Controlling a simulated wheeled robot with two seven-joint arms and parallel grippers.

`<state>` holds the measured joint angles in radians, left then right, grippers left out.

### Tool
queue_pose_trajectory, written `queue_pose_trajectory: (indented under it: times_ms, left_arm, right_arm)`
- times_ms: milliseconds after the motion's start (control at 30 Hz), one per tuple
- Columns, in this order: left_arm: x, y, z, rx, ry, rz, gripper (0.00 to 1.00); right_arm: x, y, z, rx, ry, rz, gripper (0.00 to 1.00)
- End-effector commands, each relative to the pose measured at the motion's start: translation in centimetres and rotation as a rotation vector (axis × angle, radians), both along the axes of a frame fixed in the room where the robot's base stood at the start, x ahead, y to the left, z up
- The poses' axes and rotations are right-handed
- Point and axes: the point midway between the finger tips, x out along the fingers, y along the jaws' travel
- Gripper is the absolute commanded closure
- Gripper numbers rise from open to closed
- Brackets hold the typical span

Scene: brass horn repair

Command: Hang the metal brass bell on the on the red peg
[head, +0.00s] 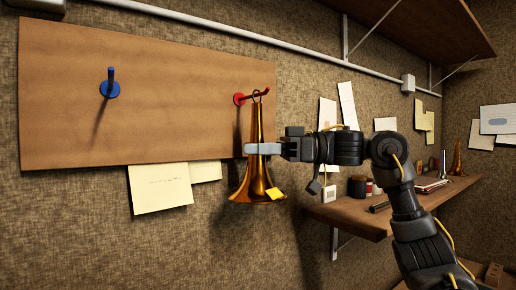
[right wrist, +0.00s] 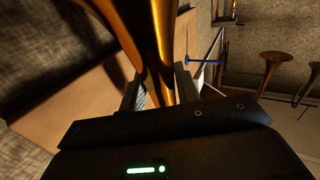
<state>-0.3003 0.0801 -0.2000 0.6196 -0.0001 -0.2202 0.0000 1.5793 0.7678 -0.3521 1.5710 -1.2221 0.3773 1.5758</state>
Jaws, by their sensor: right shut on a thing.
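The bell also shows close up between the fingers in the right wrist view (right wrist: 158,40). The loop at the bell's top (head: 257,93) overlaps the outer part of the red peg (head: 240,99). I cannot tell whether the loop is around the peg or only in front of it. My left gripper is not in view.
The wooden board (head: 180,80) also carries a blue peg (head: 110,88), which is empty. Paper notes (head: 160,188) are below the board. A shelf (head: 350,217) at the right holds jars, a book and other horns (head: 457,158). An upper shelf (head: 420,30) is above.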

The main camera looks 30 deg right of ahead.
Motion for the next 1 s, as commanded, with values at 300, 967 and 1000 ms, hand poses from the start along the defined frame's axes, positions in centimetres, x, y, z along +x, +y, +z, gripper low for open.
queue_pose_trajectory:
  times_ms: [300,967,1000]
  left_arm:
    - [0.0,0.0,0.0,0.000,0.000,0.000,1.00]
    - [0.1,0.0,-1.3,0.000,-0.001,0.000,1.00]
    - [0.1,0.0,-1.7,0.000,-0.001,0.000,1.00]
  right_arm:
    - [0.0,0.0,0.1,0.001,-0.001,0.000,0.67]
    - [-0.8,-2.1,-0.3,0.001,-0.002,-0.004,0.43]
    - [-1.1,-2.8,-0.4,0.001,-0.002,-0.004,0.43]
